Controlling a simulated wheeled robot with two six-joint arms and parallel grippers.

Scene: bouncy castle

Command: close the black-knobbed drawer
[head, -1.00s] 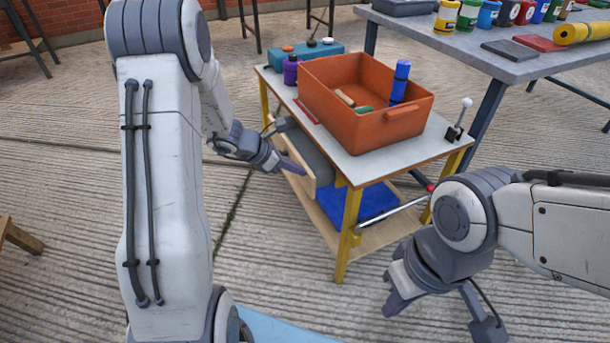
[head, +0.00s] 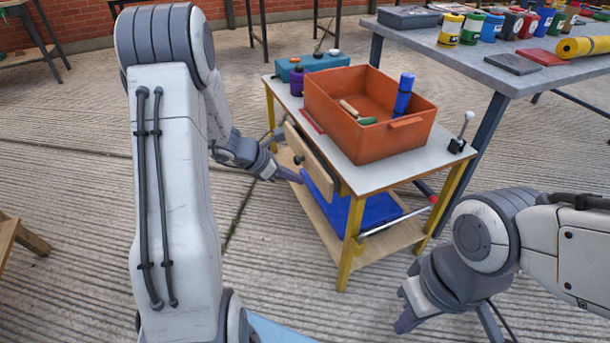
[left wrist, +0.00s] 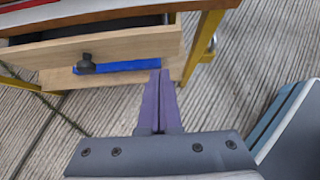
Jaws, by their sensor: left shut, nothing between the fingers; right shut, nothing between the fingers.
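The drawer's pale wooden front (head: 316,166) is at the left side of the white-topped work table, just under its edge. Its black knob (head: 298,159) shows there and in the left wrist view (left wrist: 86,65). In the left wrist view a dark strip of the drawer's inside shows behind the front (left wrist: 130,45), so it stands slightly open. My left gripper (head: 297,176) is shut and empty in front of the drawer. Its purple fingertips (left wrist: 160,75) appear near the front's lower edge, right of the knob; contact cannot be told. My right gripper (head: 405,322) is shut and empty at lower right.
An orange bin (head: 375,140) and a teal toolbox (head: 312,66) stand on the table's white top (head: 375,180). A blue item (head: 375,209) lies on the lower shelf. A metal rail (head: 395,220) runs along the near side. A grey table (head: 500,72) with paint jars is behind.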

